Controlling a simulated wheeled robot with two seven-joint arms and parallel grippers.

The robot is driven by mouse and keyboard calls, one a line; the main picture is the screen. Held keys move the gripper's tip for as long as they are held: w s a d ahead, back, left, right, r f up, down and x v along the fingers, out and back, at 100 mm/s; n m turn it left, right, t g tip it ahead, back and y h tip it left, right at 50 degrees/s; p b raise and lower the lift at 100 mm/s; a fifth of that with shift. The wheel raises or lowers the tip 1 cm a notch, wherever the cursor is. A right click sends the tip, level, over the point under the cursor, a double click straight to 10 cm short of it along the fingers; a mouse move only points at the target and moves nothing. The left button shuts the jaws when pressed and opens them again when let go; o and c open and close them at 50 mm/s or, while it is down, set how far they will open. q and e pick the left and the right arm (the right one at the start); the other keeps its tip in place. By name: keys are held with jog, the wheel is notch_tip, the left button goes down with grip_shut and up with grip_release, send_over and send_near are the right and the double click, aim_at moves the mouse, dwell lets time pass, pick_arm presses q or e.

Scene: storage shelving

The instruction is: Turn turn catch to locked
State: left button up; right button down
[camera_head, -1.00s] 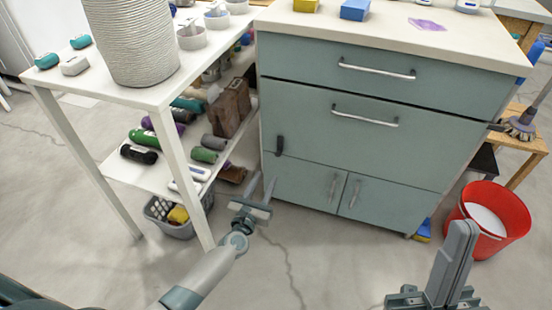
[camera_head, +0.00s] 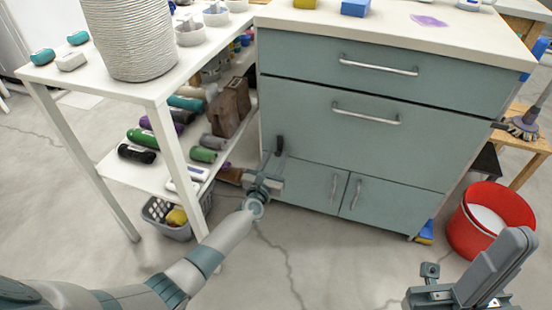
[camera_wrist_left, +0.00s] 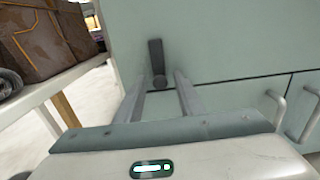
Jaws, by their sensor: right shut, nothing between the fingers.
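The turn catch (camera_head: 280,145) is a small dark bar on the lower left of the grey-green cabinet front (camera_head: 380,150). It stands upright, with its round pivot at the lower end in the left wrist view (camera_wrist_left: 156,58). My left gripper (camera_head: 268,168) is in front of the cabinet just below the catch. Its two fingers (camera_wrist_left: 160,82) are open, one to each side of the catch's lower end, with no clear contact. My right gripper (camera_head: 505,262) is shut and empty at the lower right, away from the cabinet.
A white shelf table (camera_head: 160,95) with bottles and boxes stands close on the left, its leg near my left arm. A grey basket (camera_head: 172,232) sits under it. Cabinet door handles (camera_head: 345,190) lie right of the catch. A red bucket (camera_head: 470,235) stands right.

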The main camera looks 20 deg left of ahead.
pick_arm(q)
jog(key=shift+c, duration=0.4)
grip_shut()
